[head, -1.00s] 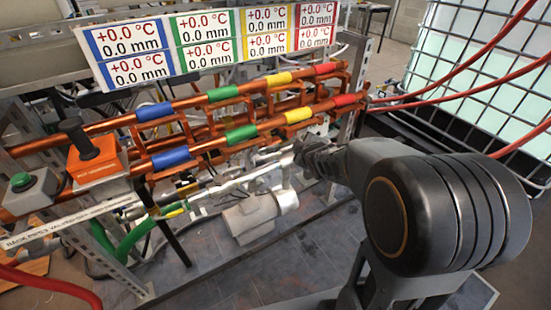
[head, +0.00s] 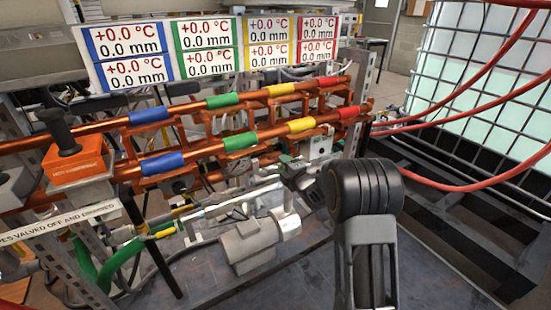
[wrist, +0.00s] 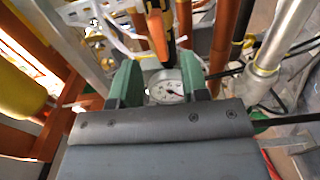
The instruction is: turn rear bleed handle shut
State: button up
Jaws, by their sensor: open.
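My gripper (wrist: 168,90) shows in the wrist view with two green fingers spread apart and nothing held between them. A round white dial gauge (wrist: 166,88) shows behind the gap between the fingers. Beyond it an orange bar (wrist: 157,32) points up the picture, beside a dark upright piece; I cannot tell whether this is the rear bleed handle. In the head view my gripper (head: 288,163) is small, in front of the lower copper pipe near its red and yellow bands. No bleed handle can be made out clearly there.
Copper pipes with coloured bands (head: 240,141) run across the rack under a display board (head: 210,48). A silver pipe (head: 235,203) and grey motor-like body (head: 255,243) lie below my gripper. Red hoses (head: 470,112) cross before a caged tank (head: 485,90) at right.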

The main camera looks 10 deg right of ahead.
aim_at(275, 154)
jog(key=x, duration=0.6)
jog(key=shift+w, duration=0.25)
jog(key=shift+c, duration=0.3)
grip_shut()
